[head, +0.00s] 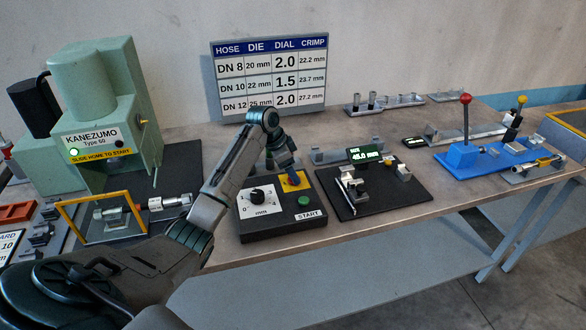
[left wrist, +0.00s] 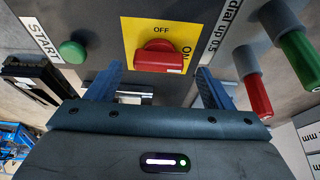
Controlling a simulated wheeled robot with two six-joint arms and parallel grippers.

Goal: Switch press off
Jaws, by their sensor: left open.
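The press (head: 105,110) is a pale green machine at the left in the head view, labelled KANEZUMO, with a lit green lamp (head: 74,153). The black control box (head: 275,229) stands on the bench in front. Its yellow switch plate (head: 301,184) is partly hidden by my left gripper (head: 289,173). In the left wrist view, the red switch knob (left wrist: 160,57) sits on the plate, with OFF above it and ON at its right; it lies crosswise towards ON. My left gripper (left wrist: 160,77) is open, its fingers on either side of the knob, apart from it.
A green START button (head: 304,201) and a white dial (head: 258,196) share the box. A black board with a display (head: 363,154) stands to the right, and a yellow frame (head: 68,219) to the left. Red (left wrist: 256,95) and green (left wrist: 298,55) handles show in the wrist view.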

